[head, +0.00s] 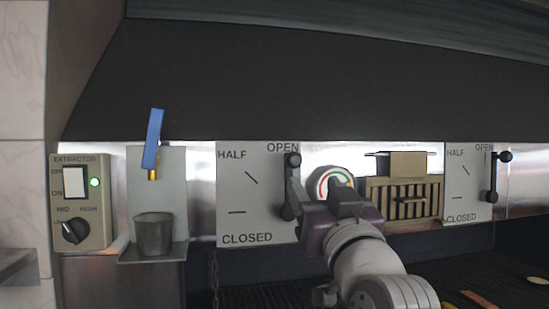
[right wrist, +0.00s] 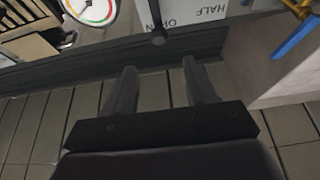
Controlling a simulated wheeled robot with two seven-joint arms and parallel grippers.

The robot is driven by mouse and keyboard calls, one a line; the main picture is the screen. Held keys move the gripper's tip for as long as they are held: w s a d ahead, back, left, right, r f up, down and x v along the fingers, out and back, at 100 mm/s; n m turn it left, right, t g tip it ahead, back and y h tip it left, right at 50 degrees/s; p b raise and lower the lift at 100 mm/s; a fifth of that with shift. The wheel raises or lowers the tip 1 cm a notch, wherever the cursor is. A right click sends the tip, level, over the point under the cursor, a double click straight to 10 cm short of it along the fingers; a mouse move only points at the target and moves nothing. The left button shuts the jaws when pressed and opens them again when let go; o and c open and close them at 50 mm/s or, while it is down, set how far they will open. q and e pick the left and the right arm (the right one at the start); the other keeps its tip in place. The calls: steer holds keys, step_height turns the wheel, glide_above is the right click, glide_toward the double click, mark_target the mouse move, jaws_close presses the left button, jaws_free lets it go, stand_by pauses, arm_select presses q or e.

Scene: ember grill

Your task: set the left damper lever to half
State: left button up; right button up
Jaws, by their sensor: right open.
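The left damper plate (head: 238,205) is light grey and marked OPEN, HALF and CLOSED. Its dark lever (head: 291,180) stands nearly upright at the plate's right side, with its round knob beside the OPEN mark. In the right wrist view the picture is turned over, and the lever's knob (right wrist: 158,39) shows just beyond the fingertips, in line with the gap between them. My right gripper (right wrist: 161,78) is open and empty, apart from the knob. In the head view its wrist is in front of the wall, right of the plate, and its fingers are partly hidden. My left gripper is not in view.
A round gauge (head: 327,183) and a slatted vent box (head: 405,205) are right of the lever. A second damper plate (head: 464,185) is farther right. A blue-handled tap (head: 153,140), a metal cup (head: 154,234) and an extractor switch box (head: 95,212) are at left.

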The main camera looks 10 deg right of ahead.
mark_target(296, 160)
steer(key=p+x, duration=0.2)
steer(key=x, duration=0.1)
steer(key=p+x, duration=0.5)
steer(key=x, duration=0.2)
steer(key=shift+a+r, duration=0.2)
steer(key=shift+a, duration=0.1)
steer(key=shift+w+d+r+p, duration=0.1)
steer(key=shift+w+d+p, duration=0.15)
steer(key=shift+w+p, duration=0.55)
steer(key=shift+w+d, duration=0.15)
steer(key=shift+w, duration=0.4)
steer(key=shift+s, duration=0.2)
jaws_close()
